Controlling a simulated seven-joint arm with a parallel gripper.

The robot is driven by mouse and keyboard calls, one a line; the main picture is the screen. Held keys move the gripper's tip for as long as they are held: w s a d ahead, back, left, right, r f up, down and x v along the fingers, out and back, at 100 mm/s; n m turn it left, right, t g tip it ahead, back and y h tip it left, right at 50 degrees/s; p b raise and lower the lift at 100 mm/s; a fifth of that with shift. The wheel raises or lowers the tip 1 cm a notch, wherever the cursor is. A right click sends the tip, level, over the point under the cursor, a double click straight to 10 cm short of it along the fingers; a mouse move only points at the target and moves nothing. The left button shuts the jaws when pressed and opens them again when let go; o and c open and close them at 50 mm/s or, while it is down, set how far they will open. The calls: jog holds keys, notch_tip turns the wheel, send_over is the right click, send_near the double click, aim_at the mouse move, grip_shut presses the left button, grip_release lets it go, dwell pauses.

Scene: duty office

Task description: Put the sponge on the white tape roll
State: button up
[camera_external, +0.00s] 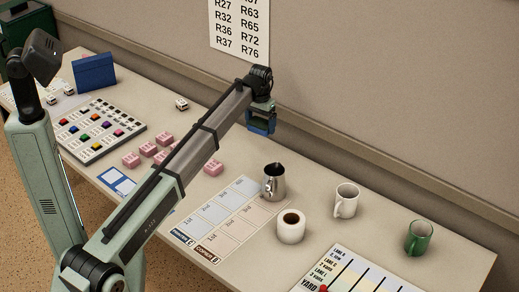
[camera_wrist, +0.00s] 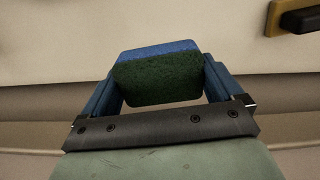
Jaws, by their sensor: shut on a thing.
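The sponge, blue with a dark green face, is held between the fingers of my gripper (camera_wrist: 160,85) in the wrist view, with its green face (camera_wrist: 158,80) toward the camera. In the external view my gripper (camera_external: 262,122) is raised above the back of the table, near the wall, and a blue patch of the sponge shows at its end. The white tape roll (camera_external: 291,232) stands on the table in front of the metal pitcher, its hole facing up. My gripper is well above it, behind and to the left.
A metal pitcher (camera_external: 273,185) stands close behind the tape roll. A white mug (camera_external: 345,201) and a green mug (camera_external: 418,238) stand to its right. Pink blocks (camera_external: 163,139) and a button panel (camera_external: 92,130) lie to the left. A printed board (camera_external: 350,275) lies in front.

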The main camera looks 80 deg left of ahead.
jog(key=w+d+r+m, duration=0.2)
jog(key=w+d+r, duration=0.2)
jog(key=w+d, duration=0.8)
jog(key=w+d+r+m, duration=0.1)
jog(key=w+d+r, duration=0.1)
jog(key=d, duration=0.8)
jog(key=w+d+r+m, duration=0.1)
jog(key=d+m, duration=0.1)
jog(key=d, duration=0.9)
jog(key=n, duration=0.4)
send_near(291, 219)
jog(key=shift+w+f, duration=0.1)
jog(key=shift+f, duration=3.1)
jog(key=shift+f, duration=0.1)
jog(key=o, duration=0.6)
jog(key=shift+o, duration=0.2)
